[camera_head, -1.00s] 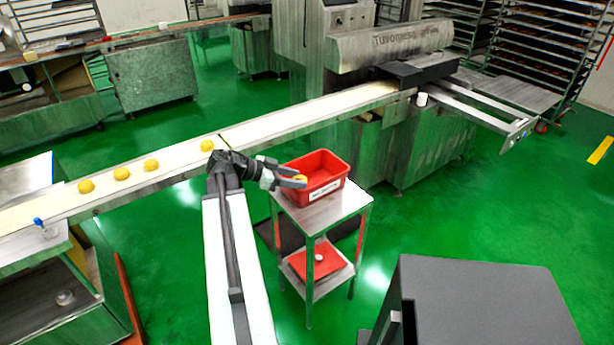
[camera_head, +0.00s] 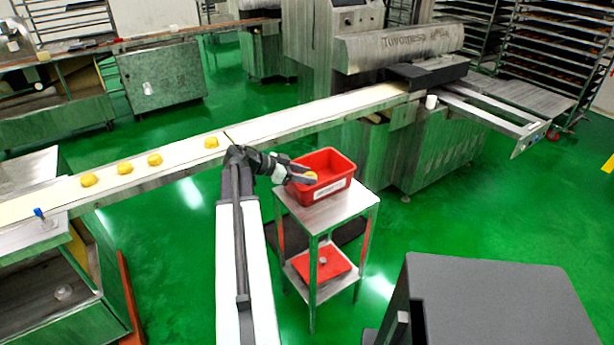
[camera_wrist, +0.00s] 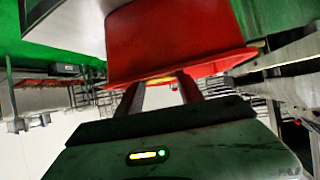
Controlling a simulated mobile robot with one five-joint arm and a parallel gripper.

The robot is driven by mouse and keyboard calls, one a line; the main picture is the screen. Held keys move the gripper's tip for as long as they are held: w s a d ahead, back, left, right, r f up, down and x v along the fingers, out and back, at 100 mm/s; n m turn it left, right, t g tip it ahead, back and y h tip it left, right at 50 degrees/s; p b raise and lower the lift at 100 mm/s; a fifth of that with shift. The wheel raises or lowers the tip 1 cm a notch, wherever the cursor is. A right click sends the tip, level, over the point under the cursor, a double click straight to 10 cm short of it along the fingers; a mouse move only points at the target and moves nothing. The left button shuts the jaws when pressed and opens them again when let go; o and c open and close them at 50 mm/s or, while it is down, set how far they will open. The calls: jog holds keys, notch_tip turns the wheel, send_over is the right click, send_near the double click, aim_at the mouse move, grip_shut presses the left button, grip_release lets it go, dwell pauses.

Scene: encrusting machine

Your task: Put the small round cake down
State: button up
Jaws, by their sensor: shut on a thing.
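My gripper (camera_head: 306,178) is shut on a small round yellow cake (camera_head: 311,176) at the left part of the red bin (camera_head: 337,180). In the head view the cake shows just at or above the bin's left rim; I cannot tell how deep it is. In the wrist view my gripper's two fingers (camera_wrist: 160,90) reach toward the red bin (camera_wrist: 170,40), and a thin strip of the yellow cake (camera_wrist: 160,80) shows between them. The rest of the cake is hidden there.
The bin stands on a small metal stand (camera_head: 325,212) with a red tray (camera_head: 322,262) on its lower shelf. A conveyor belt (camera_head: 290,122) runs behind, with several yellow cakes (camera_head: 154,160) on it. A large machine (camera_head: 395,45) stands at the back right. Green floor lies open to the right.

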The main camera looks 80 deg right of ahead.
jog(key=shift+f+b, duration=0.65)
jog(key=o, duration=1.1)
jog(key=shift+r+p, duration=0.25)
jog(key=shift+p, duration=0.05)
jog(key=shift+w+a+r+p, duration=0.15)
jog(key=shift+w+r+p, duration=0.15)
jog(key=shift+r+p, duration=0.25)
jog(key=shift+w+a+r+p, duration=0.15)
jog(key=shift+w+r+p, duration=0.15)
jog(key=shift+r+p, duration=0.25)
jog(key=p+v, duration=0.1)
jog(key=v, duration=0.2)
jog(key=p+v, duration=0.2)
jog(key=v, duration=0.1)
jog(key=p+v, duration=0.1)
jog(key=v, duration=0.3)
jog(key=shift+w+a+f, duration=0.1)
jog(key=shift+w+f, duration=0.1)
jog(key=shift+f, duration=0.05)
